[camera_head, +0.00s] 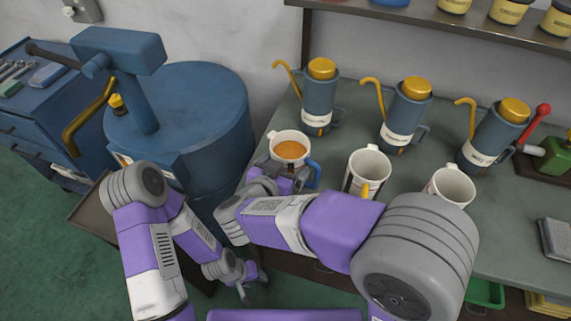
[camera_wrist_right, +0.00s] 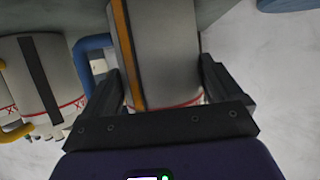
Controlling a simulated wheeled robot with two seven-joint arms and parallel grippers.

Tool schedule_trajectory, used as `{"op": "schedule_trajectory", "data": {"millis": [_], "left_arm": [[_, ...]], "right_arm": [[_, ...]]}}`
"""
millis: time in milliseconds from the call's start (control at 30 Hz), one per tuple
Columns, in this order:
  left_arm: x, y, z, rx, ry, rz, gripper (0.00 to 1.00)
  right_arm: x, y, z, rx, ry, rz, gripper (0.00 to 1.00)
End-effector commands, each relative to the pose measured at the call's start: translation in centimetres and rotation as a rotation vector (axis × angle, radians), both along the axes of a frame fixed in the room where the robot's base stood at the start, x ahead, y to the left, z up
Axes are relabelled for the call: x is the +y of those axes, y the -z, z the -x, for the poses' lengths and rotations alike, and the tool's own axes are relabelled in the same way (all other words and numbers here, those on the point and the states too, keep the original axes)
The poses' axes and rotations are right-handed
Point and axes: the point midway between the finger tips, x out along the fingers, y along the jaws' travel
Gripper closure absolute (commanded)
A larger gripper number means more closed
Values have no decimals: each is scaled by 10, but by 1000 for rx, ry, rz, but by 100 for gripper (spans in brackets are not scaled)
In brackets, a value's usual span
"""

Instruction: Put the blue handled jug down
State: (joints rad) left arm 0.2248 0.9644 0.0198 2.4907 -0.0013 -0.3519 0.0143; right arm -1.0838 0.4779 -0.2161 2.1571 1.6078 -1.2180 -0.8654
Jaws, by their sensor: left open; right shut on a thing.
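The blue handled jug (camera_head: 290,148) is white, upright and filled with an orange-brown content. It is at the left end of the grey-green counter, its blue handle on the right. My right gripper (camera_head: 287,179) is shut around its body from the front. In the right wrist view the jug (camera_wrist_right: 165,50) is between the two fingers (camera_wrist_right: 166,85), with an orange stripe on its side and the blue handle at left. Whether its base touches the counter is hidden by my arm. My left gripper (camera_head: 246,283) is open, empty and low, in front of the counter.
Two other white mugs (camera_head: 367,172) (camera_head: 451,187) stand to the right, the nearer with a yellow handle. Several blue-grey pots (camera_head: 319,97) with yellow lids stand behind. A blue drum machine (camera_head: 190,110) is at left. The counter (camera_head: 420,228) has bare room along its front.

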Motion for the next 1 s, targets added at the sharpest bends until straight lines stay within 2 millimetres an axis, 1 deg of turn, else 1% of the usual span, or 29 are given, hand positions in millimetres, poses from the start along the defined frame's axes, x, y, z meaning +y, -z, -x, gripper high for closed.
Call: {"op": "schedule_trajectory", "data": {"millis": [33,67,100,367,433,567,800,900,1000], "left_arm": [[0,0,0,0,0,0,52],[0,0,0,0,0,0,52],[0,0,0,0,0,0,52],[0,0,0,0,0,0,52],[0,-3,0,0,0,0,52],[0,-13,0,0,0,0,52],[0,-32,0,0,0,0,52],[0,-37,0,0,0,0,52],[0,-40,0,0,0,0,52]], "right_arm": [[0,1,0,0,0,1,6],[0,1,0,0,0,1,2],[0,1,0,0,0,1,0],[0,-2,0,-1,1,-2,0],[3,-6,5,1,-1,-1,0],[12,-16,23,0,-4,1,0],[32,-36,67,0,-4,0,0],[39,-43,82,-1,-3,0,0],[43,-46,92,0,-1,0,0]]}}
